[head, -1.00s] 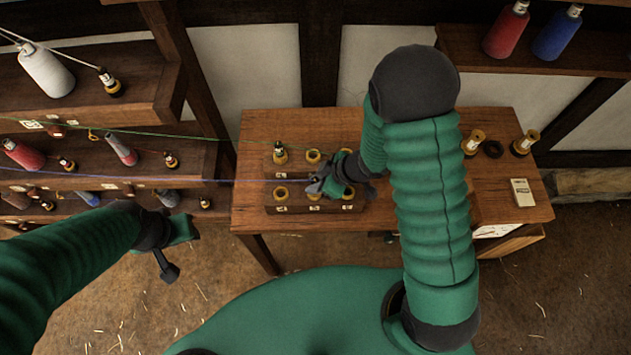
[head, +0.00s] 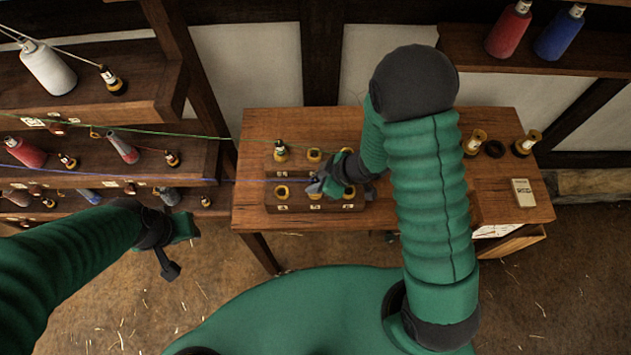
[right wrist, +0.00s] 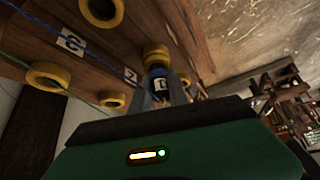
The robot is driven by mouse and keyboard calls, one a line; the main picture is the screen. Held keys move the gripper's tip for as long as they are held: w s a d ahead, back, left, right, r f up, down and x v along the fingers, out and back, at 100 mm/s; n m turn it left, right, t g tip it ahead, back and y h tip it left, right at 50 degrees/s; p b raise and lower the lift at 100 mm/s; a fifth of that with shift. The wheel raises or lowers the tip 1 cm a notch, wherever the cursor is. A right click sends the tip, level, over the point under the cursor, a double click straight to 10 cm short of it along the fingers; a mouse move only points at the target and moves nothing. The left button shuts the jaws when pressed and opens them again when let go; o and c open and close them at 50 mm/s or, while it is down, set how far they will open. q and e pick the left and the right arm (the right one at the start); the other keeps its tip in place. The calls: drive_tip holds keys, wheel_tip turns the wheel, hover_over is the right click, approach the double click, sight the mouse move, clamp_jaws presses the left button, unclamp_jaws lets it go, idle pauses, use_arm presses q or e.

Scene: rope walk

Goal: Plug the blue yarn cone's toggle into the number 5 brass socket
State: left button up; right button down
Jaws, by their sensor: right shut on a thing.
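My right gripper (head: 316,187) is over the front row of the dark wooden socket block (head: 300,208). In the right wrist view it is shut on a toggle (right wrist: 158,73) with a blue band and a pale label. The toggle's end is at or against a yellow brass socket (right wrist: 156,53); I cannot tell whether it is inside. A blue yarn (head: 240,181) runs from the left shelves to this gripper. A blue cone (head: 88,196) lies on the low left shelf. My left gripper (head: 176,252) hangs empty, away from the table.
A toggle (head: 280,150) stands in the back row's left socket. A green yarn (head: 170,133) crosses from the left shelves. Two spools (head: 474,142) (head: 526,143), a dark ring (head: 494,149) and a pale card (head: 523,192) lie on the table's right.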

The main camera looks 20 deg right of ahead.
drive_tip(key=shift+f, duration=0.2)
drive_tip(key=c, duration=1.5)
unclamp_jaws()
drive_tip(key=shift+c, duration=0.2)
drive_tip(key=shift+p+v, duration=1.1)
drive_tip(key=shift+v, duration=0.1)
drive_tip(key=p+v, duration=0.7)
drive_tip(key=v, duration=0.1)
drive_tip(key=shift+d+r+p, duration=0.15)
drive_tip(key=shift+r+p, duration=0.15)
drive_tip(key=shift+f, duration=0.1)
